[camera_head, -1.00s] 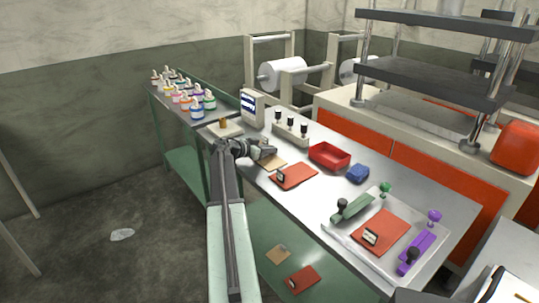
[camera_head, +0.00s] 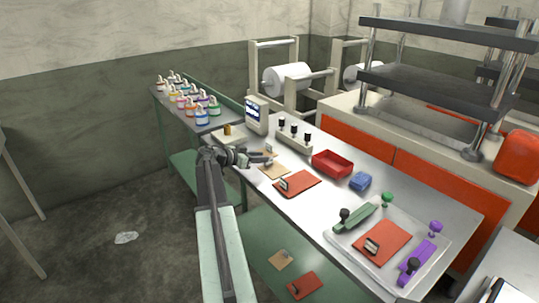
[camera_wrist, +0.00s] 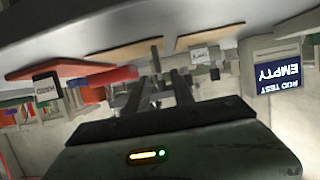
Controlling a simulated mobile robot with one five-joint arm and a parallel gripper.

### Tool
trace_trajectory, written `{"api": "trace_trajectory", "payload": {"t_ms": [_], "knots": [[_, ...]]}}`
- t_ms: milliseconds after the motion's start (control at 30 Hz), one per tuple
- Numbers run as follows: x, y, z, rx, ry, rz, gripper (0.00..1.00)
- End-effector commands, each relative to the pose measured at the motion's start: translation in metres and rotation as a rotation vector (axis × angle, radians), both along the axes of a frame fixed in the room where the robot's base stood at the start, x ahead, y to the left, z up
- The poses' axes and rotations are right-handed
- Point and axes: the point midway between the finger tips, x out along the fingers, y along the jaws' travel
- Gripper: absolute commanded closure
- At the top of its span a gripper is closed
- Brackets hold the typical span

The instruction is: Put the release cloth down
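A thin tan sheet, which I take to be the release cloth (camera_head: 272,171), lies flat on the metal table left of a red sheet (camera_head: 300,185). A small grey upright tab stands at its far side. In the wrist view, which is upside down, the cloth (camera_wrist: 115,53) shows as a tan strip, with the tab hanging from it ahead of my fingers. My gripper (camera_head: 273,157) is low over the table beside the cloth. Its two fingers are spread in the wrist view (camera_wrist: 158,85), with nothing clearly held between them. Contact with the tab cannot be told.
A display box (camera_head: 256,115) reading EMPTY in the wrist view stands behind. A knobbed block (camera_head: 294,138), red tray (camera_head: 332,163) and blue object (camera_head: 360,181) lie to the right. Bottles crowd the left bench.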

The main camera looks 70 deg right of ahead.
Motion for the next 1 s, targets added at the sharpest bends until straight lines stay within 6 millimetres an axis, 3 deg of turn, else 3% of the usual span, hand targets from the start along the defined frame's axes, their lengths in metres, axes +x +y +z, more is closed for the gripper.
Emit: {"api": "trace_trajectory", "payload": {"t_ms": [200,667,767,833,967,1000], "knots": [[0.019,0.029,0.014,0.0,0.0,0.001,0.71],[0.03,0.041,0.011,0.018,0.002,0.015,0.71],[0.066,0.079,-0.006,0.123,0.025,0.1,0.71],[0.108,0.13,-0.027,0.255,0.06,0.213,0.71],[0.185,0.256,-0.071,0.541,0.164,0.508,0.71],[0.203,0.298,-0.083,0.626,0.203,0.608,0.71]]}}
